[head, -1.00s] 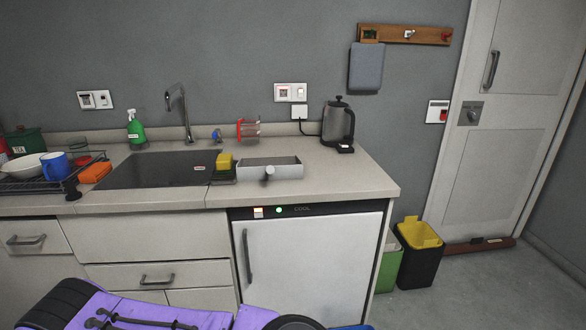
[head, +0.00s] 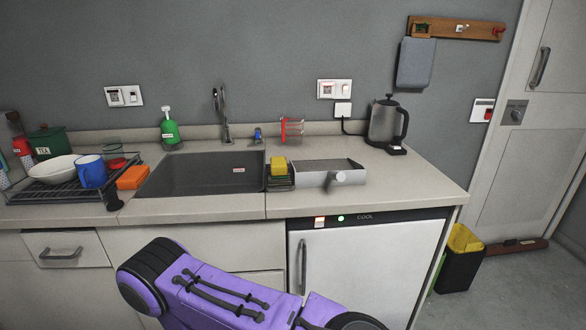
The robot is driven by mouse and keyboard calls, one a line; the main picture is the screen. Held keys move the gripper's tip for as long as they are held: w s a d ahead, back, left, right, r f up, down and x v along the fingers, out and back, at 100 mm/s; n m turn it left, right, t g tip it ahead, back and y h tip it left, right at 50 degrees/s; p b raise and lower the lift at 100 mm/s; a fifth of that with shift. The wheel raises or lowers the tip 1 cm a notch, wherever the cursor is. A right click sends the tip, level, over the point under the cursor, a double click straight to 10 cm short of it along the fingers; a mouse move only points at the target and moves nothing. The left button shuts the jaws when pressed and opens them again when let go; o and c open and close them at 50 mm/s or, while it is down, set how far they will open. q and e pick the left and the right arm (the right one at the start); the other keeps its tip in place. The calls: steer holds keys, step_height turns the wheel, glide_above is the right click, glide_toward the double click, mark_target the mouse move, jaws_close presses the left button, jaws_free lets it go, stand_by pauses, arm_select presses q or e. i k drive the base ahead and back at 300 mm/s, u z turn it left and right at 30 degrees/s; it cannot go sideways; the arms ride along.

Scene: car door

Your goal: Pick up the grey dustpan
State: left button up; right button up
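The grey dustpan (head: 318,167) lies on the worktop, right of the sink, with its light round handle end pointing towards the front edge. It is beside a yellow sponge (head: 278,165) in a dark holder. Neither of my grippers is in view. Only a purple arm link of mine shows along the bottom, in front of the cabinets and below the dustpan. Nothing covers the dustpan.
A kettle (head: 387,122) stands behind and right of the dustpan, and a small red rack (head: 291,129) behind it. The sink (head: 200,174) and a loaded dish rack (head: 50,191) are to the left. The worktop (head: 408,182) is clear to the right of the dustpan.

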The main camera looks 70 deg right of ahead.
mark_target(329, 166)
steer(key=i, duration=0.55)
steer(key=z, duration=3.3)
